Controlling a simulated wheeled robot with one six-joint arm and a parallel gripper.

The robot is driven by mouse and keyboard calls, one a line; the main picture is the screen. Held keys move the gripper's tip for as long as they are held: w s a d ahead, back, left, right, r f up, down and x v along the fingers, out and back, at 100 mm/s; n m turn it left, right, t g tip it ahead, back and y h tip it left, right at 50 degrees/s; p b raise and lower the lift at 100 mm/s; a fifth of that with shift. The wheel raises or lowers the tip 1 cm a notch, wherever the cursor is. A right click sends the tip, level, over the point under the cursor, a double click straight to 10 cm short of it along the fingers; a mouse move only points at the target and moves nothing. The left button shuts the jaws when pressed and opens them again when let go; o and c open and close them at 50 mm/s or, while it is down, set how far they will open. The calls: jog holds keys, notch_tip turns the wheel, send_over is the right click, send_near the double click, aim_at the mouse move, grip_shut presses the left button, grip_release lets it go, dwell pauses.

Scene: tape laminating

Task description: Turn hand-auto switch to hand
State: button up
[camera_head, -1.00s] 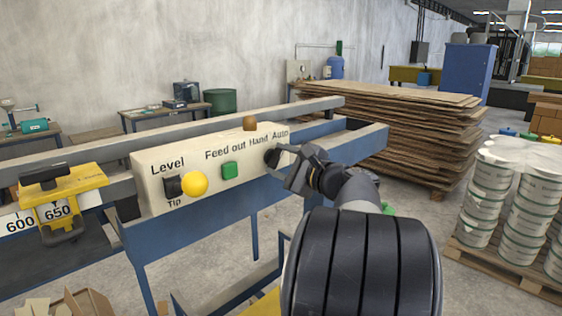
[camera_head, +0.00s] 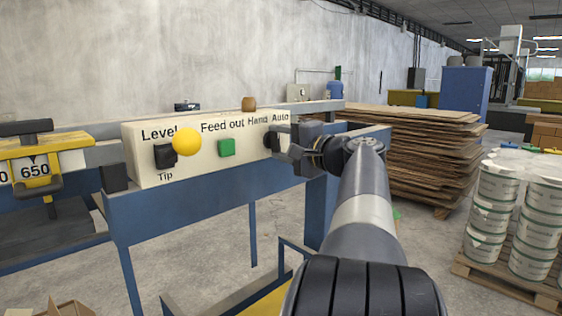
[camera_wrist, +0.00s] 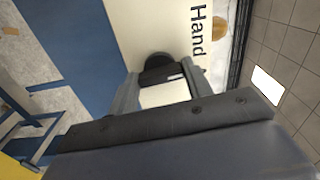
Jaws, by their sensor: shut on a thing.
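The hand-auto switch (camera_head: 268,141) is a black knob at the right end of the cream control panel (camera_head: 196,158), below the labels "Hand" and "Auto". My gripper (camera_head: 284,140) reaches it from the right. In the wrist view, my gripper (camera_wrist: 160,80) has its two fingers on either side of the black switch (camera_wrist: 155,66) and is shut on it. A small white mark shows on the knob's right part. The "Hand" label is above and to the right there; "Auto" is hidden. I cannot tell the exact setting.
A brown knob (camera_head: 248,104) shows above the panel. A blue frame (camera_head: 190,205) carries it. Stacked boards (camera_head: 420,150) and white buckets (camera_head: 500,205) stand right.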

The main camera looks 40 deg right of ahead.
jog(key=n+b, duration=0.3)
jog(key=n, duration=0.1)
jog(key=shift+f+b, duration=0.35)
jog(key=shift+b, duration=0.05)
jog(key=shift+r+n+b, duration=0.1)
jog(key=shift+n+b, duration=0.6)
jog(key=shift+n, duration=0.1)
jog(key=shift+r, duration=0.1)
jog(key=o, duration=1)
jog(key=s, duration=1)
jog(key=shift+s+d, duration=0.4)
jog(key=shift+d, duration=0.05)
